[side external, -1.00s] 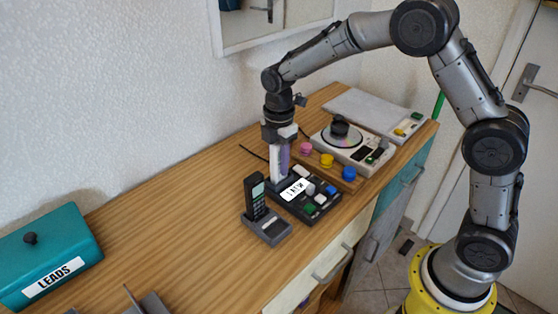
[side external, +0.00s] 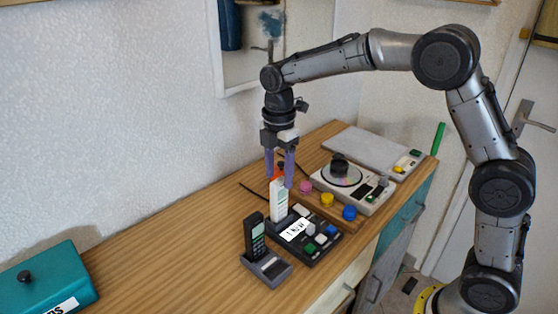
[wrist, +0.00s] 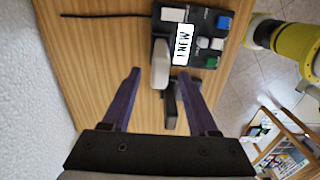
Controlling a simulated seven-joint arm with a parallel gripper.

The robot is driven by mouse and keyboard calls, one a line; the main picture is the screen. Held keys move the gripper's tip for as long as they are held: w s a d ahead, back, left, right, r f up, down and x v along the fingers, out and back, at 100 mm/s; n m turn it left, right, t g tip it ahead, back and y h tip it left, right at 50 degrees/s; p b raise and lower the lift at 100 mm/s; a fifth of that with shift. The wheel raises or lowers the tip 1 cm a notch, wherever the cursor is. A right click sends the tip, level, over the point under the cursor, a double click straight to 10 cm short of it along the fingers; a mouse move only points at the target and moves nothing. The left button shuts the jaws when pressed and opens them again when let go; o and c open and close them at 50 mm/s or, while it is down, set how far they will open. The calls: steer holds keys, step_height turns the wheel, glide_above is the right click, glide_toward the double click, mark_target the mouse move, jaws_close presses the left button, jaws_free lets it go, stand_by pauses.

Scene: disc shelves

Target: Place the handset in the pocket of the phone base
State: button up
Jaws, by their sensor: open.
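The white handset (side external: 279,202) stands upright at the left end of the black phone base (side external: 322,246), its lower end in the pocket there. How deep it sits cannot be told. The base has a "1 NEW" label and several coloured buttons. My gripper (side external: 279,180) is open, its purple fingers above and around the handset's top, holding nothing. In the wrist view the white handset (wrist: 160,65) shows between the open fingers, beside the phone base (wrist: 178,47).
A black handset (side external: 257,238) stands in a small grey cradle (side external: 268,270) in front of the base. A disc player (side external: 345,182) and coloured knobs (side external: 327,199) are behind to the right. A teal box (side external: 40,278) is at the left. The wooden top between is clear.

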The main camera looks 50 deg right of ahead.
step_height(320, 180, up, 4)
steer(key=shift+f, duration=0.25)
steer(key=shift+s+r, duration=0.1)
steer(key=shift+r, duration=0.05)
steer(key=s+d+r+m+t, duration=0.25)
steer(key=s+m, duration=0.35)
steer(key=s, duration=0.4)
steer(key=s+d+r+m+t, duration=0.1)
steer(key=s+r+m, duration=0.2)
steer(key=s+m, duration=0.5)
steer(key=s+f+m+t, duration=0.2)
steer(key=s+f+m, duration=0.1)
steer(key=s, duration=0.7)
steer(key=shift+d+f+m, duration=0.3)
steer(key=shift+d+m, duration=0.15)
steer(key=shift+m, duration=0.05)
